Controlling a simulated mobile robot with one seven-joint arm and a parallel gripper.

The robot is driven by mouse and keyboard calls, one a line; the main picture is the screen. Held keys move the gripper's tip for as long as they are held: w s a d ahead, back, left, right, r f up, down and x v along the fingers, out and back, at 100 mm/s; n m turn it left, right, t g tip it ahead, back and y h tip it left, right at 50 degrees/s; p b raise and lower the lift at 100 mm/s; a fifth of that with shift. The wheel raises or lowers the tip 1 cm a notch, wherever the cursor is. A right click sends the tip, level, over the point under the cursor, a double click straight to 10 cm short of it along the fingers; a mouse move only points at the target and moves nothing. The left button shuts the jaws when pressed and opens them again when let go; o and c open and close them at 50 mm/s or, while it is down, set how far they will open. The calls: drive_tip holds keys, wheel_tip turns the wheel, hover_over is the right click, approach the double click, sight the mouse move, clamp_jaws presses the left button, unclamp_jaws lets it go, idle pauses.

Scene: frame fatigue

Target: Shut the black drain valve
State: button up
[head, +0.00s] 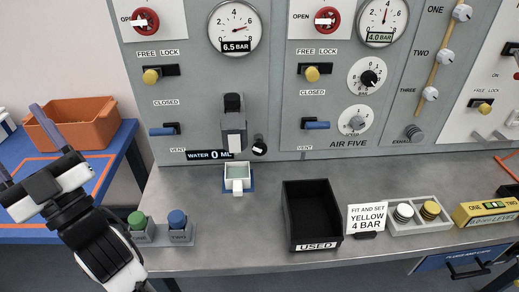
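The drain valve appears to be the small black round knob (259,140) low on the grey panel, with a pale mark across its lower part. It sits right of the grey and black filter unit (233,125). I cannot tell from this view whether it is open or shut. A small clear-walled white cup (238,178) stands under the filter unit. The label beside it (209,155) reads "WATER 0 ML". My gripper (24,143) is at the far left, well away from the valve. Its two fingers are spread apart with nothing between them.
Green (137,220) and blue (177,219) caps sit in a grey holder at the bench's front left. A black "USED" bin (313,246) stands right of centre. An orange crate (82,125) rests on the blue table. Bench space around the cup is clear.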

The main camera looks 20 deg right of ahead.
drive_tip(key=w+d+f+m+h, duration=0.3)
drive_tip(key=w+d+f+h, duration=0.3)
drive_tip(key=w+d+h, duration=0.1)
drive_tip(key=m+g+h+p, duration=0.1)
drive_tip(key=m+g+h, duration=0.45)
drive_tip(key=h, duration=0.85)
approach(260, 151)
drive_tip(key=shift+n+g, duration=0.35)
drive_tip(key=shift+g, duration=0.1)
drive_tip(key=p+x, duration=0.1)
drive_tip(key=x, duration=0.2)
drive_tip(key=p+x, duration=0.2)
drive_tip(key=x, duration=0.1)
drive_tip(key=r+p+x, duration=0.1)
drive_tip(key=x, duration=0.2)
drive_tip(key=shift+w, duration=0.1)
drive_tip(key=shift+w+d, duration=0.1)
drive_tip(key=shift+w, duration=0.55)
drive_tip(key=shift+f, duration=0.1)
drive_tip(key=shift+c, duration=0.4)
